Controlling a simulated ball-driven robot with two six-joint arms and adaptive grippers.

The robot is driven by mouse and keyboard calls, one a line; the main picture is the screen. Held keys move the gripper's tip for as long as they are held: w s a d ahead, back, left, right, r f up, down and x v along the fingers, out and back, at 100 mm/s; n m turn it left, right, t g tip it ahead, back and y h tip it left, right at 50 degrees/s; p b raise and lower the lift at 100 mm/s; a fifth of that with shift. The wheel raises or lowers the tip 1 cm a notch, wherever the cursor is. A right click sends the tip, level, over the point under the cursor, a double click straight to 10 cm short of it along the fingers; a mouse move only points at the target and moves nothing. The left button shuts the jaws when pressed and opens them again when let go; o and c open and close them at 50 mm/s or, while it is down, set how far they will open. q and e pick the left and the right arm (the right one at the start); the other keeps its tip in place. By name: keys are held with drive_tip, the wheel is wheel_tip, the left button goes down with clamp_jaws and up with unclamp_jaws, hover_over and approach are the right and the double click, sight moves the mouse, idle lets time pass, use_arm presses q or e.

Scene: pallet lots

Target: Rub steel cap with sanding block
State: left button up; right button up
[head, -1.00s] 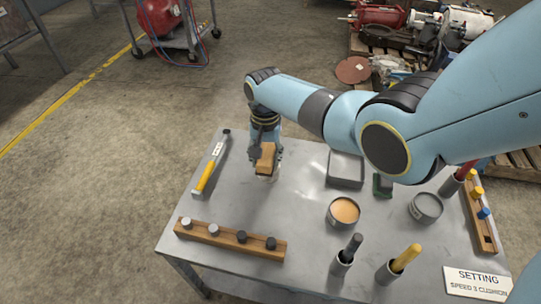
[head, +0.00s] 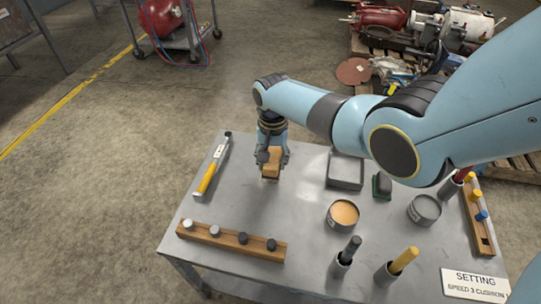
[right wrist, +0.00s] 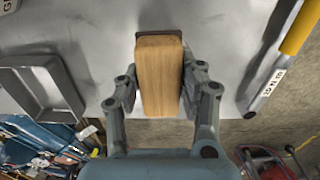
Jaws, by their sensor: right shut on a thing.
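My right gripper (head: 271,160) is shut on a wooden block (head: 272,165), which appears to be the sanding block, above the back left part of the table. In the right wrist view the block (right wrist: 160,75) sits between both fingers, with a dark grey edge at its far end. I cannot tell whether it touches the table. A wooden rail (head: 200,236) at the front left carries several small caps. Its leftmost cap (head: 188,224) is pale and silvery; the others are darker. I cannot tell for sure which is steel. My left gripper is not in view.
A yellow-handled tool (head: 208,178) lies left of the gripper. Table between gripper and rail is clear.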

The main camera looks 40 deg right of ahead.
drive_tip(key=shift+w+a+b, duration=0.3)
drive_tip(key=shift+w+a, duration=0.35)
drive_tip(key=shift+s+d+p, duration=0.45)
drive_tip(key=shift+s, duration=0.05)
drive_tip(key=shift+s+d+f, duration=0.1)
drive_tip(key=shift+s+d, duration=0.1)
idle(0.3)
drive_tip(key=shift+w+a, duration=0.55)
drive_tip(key=shift+a, duration=0.1)
